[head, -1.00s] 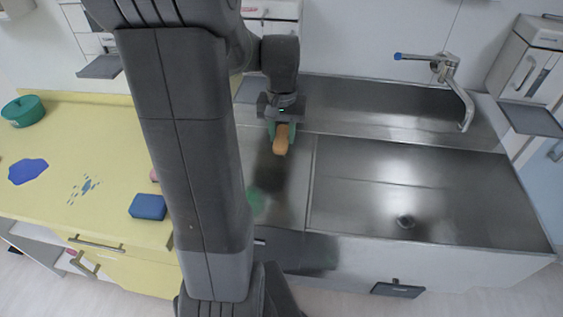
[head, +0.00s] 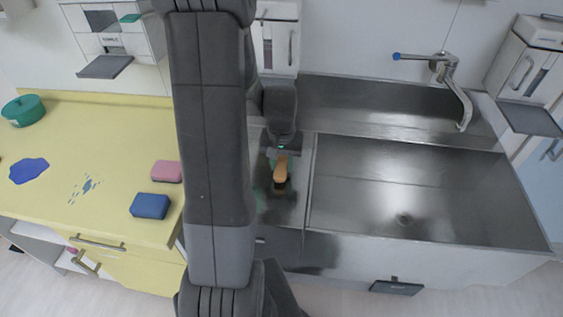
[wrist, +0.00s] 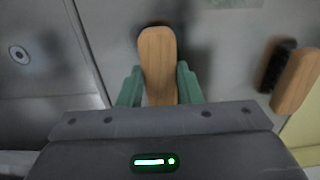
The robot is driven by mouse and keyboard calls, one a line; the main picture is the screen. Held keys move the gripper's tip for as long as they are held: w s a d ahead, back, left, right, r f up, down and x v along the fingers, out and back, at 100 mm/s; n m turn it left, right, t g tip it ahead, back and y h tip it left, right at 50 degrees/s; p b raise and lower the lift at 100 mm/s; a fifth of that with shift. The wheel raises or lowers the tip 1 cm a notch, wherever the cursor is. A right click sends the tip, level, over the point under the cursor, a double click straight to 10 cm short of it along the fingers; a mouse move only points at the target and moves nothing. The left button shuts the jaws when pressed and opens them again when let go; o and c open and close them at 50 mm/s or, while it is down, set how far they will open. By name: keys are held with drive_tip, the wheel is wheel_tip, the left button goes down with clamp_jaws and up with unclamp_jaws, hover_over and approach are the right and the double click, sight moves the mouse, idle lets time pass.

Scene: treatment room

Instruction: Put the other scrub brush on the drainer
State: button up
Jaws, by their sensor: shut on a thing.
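A wooden-handled scrub brush (head: 281,168) is between the green fingers of my gripper (head: 281,155), low over the steel drainer (head: 302,165). It also shows in the wrist view (wrist: 158,58), gripped by the handle. A dark patch lies just under it; I cannot tell whether it touches the steel. Another scrub brush (wrist: 297,82), with a wooden back and dark bristles, lies to the right in the wrist view, close to the yellow counter's edge. My arm hides that one in the head view.
The sink basin (head: 430,190) with its tap (head: 450,75) is right of the drainer.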

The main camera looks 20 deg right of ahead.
sight(281, 165)
drive_tip(key=shift+f, duration=0.1)
drive_tip(key=o, duration=0.5)
drive_tip(key=shift+f, duration=0.1)
drive_tip(key=o, duration=0.5)
wheel_tip(281, 165, up, 12)
drive_tip(key=shift+r+b, duration=0.25)
drive_tip(key=shift+b, duration=0.1)
